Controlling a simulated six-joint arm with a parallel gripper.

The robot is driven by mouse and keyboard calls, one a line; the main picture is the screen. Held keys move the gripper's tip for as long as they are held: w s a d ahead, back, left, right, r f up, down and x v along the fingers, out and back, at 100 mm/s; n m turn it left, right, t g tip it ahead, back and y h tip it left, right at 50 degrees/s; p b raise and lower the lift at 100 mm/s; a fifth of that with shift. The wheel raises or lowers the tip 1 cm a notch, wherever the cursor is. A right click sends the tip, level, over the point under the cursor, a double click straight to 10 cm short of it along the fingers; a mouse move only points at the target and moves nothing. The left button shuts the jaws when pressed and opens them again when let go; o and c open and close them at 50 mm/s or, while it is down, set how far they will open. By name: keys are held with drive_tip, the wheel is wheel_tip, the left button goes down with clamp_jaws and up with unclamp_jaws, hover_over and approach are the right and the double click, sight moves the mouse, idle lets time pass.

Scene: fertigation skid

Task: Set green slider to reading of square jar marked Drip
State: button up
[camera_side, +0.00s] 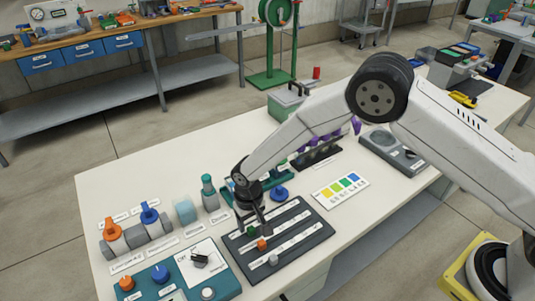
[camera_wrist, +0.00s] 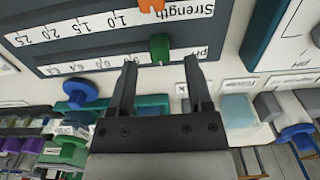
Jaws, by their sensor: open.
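The green slider knob (camera_wrist: 160,46) sits on the pH track of the dark slider panel (camera_wrist: 60,62); it also shows in the side view (camera_side: 251,231). My gripper (camera_wrist: 163,72) is open and empty, with the green knob just beyond and between its fingertips in the wrist view. In the side view my gripper (camera_side: 260,216) is low over the panel, close to the green knob. A pale blue square jar (camera_side: 185,211) stands left of the panel and also shows in the wrist view (camera_wrist: 238,110). I cannot read a Drip label on it.
An orange knob (camera_side: 262,244) and a grey knob (camera_side: 273,259) sit on the other tracks. A colour chart (camera_side: 340,190) lies right of the panel. Blue and orange valves (camera_side: 149,213) and a teal dial box (camera_side: 165,283) stand left. A green-capped bottle (camera_side: 209,193) is nearby.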

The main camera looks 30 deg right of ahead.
sight(251, 230)
drive_tip(key=shift+f, duration=1.15)
clamp_jaws()
idle(0.7)
